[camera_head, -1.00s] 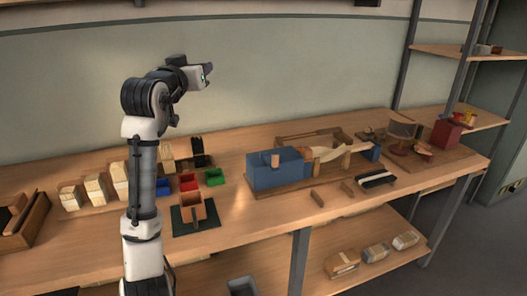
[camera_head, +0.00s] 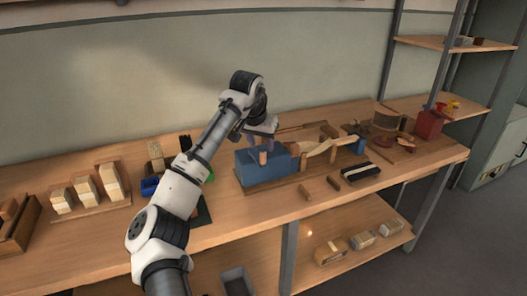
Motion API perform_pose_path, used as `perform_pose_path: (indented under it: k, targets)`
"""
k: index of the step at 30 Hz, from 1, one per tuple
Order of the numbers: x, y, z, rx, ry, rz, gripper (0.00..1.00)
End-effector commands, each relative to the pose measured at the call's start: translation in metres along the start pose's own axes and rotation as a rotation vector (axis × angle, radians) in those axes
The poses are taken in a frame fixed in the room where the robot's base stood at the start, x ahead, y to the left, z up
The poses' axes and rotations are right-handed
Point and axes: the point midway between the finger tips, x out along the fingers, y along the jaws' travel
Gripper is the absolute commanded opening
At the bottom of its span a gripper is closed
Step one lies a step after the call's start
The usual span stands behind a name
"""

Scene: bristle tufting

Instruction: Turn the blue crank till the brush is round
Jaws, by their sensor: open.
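A blue box-like unit (camera_head: 270,171) sits on a wooden base on the bench, with a short brown upright peg (camera_head: 263,158) at its front. I take this to be the blue crank's unit; a crank arm cannot be made out. A pale, twisted piece (camera_head: 318,149), perhaps the brush, runs right from it to a wooden block and a small blue end piece (camera_head: 358,145). Whether it is round cannot be told. My gripper (camera_head: 262,144) is open, pointing down just above the blue unit, close to the peg; contact cannot be told.
Two wooden blocks (camera_head: 306,190) and a black-bristled brush (camera_head: 360,172) lie in front. A round wooden stand (camera_head: 387,118) and a red box (camera_head: 429,124) stand to the right. Pale blocks (camera_head: 86,188) stand left. My arm hides part of the coloured bins.

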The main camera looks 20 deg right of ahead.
Motion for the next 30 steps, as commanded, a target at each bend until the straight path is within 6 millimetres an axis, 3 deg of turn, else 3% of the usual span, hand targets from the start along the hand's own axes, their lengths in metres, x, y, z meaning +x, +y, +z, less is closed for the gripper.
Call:
perform_pose_path:
  k: [3, 9, 21, 30]
  targets:
    - [0.023, 0.0, 0.0, -0.001, -0.002, 0.001, 0.44]
    - [0.049, 0.0, 0.0, -0.001, -0.001, 0.001, 0.44]
    - [0.059, 0.0, 0.0, 0.0, 0.002, 0.0, 0.44]
    - [0.058, 0.0, 0.0, 0.0, 0.002, 0.0, 0.07]
